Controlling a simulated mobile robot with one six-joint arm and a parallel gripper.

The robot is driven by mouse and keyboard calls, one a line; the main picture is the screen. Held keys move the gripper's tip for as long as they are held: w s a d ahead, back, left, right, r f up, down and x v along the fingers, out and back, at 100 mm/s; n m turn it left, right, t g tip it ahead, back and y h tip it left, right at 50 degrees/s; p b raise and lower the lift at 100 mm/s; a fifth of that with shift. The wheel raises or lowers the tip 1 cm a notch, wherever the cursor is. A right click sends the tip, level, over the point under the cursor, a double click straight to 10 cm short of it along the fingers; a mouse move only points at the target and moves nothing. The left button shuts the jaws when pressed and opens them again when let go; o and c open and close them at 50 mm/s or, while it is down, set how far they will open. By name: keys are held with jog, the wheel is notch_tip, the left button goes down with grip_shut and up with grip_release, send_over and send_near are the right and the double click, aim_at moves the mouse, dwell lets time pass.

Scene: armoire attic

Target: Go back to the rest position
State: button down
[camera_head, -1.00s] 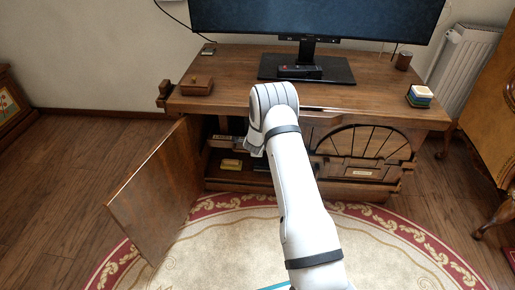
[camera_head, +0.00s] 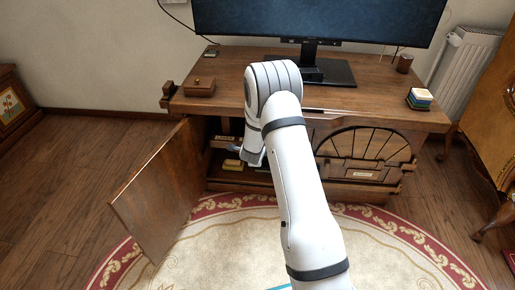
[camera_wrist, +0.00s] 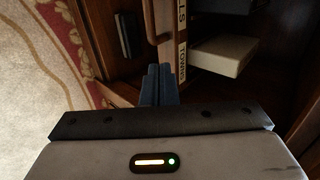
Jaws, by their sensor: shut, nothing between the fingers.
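My gripper (camera_wrist: 159,85) shows in the wrist view with its two dark fingers together and nothing between them. In the head view my gripper (camera_head: 238,150) is partly visible below the bent white wrist, in front of the open left side of the wooden cabinet (camera_head: 390,112). The cabinet's left door (camera_head: 158,190) stands swung open toward me. My arm hides part of the cabinet's middle.
A yellow box (camera_head: 232,165) lies inside the cabinet; a pale box (camera_wrist: 222,55) shows in the wrist view. On top are a monitor (camera_head: 320,18), a wooden box (camera_head: 199,87), stacked coasters (camera_head: 420,97) and a cup (camera_head: 404,63). A round rug (camera_head: 385,245) lies in front.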

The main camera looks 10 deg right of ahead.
jog(key=s+a+r+n+g+y+p, duration=0.1)
jog(key=s+a+r+n+p, duration=0.25)
jog(key=r, duration=0.85)
jog(key=s+a+r+n+y+p, duration=0.1)
jog(key=s+r+n+y+p, duration=0.15)
jog(key=s+r+p, duration=0.65)
jog(key=a+r+n+g+p, duration=0.15)
jog(key=r+n+p, duration=0.25)
jog(key=r, duration=1.1)
jog(key=s+r+n+g+p, duration=0.3)
jog(key=s+r+n+p, duration=0.9)
jog(key=s+r, duration=1.3)
jog(key=s+p, duration=0.3)
jog(key=shift+d+r+g+p, duration=0.25)
jog(key=shift+d+g+p, duration=0.1)
jog(key=shift+d+p, duration=0.05)
jog(key=shift+d, duration=0.1)
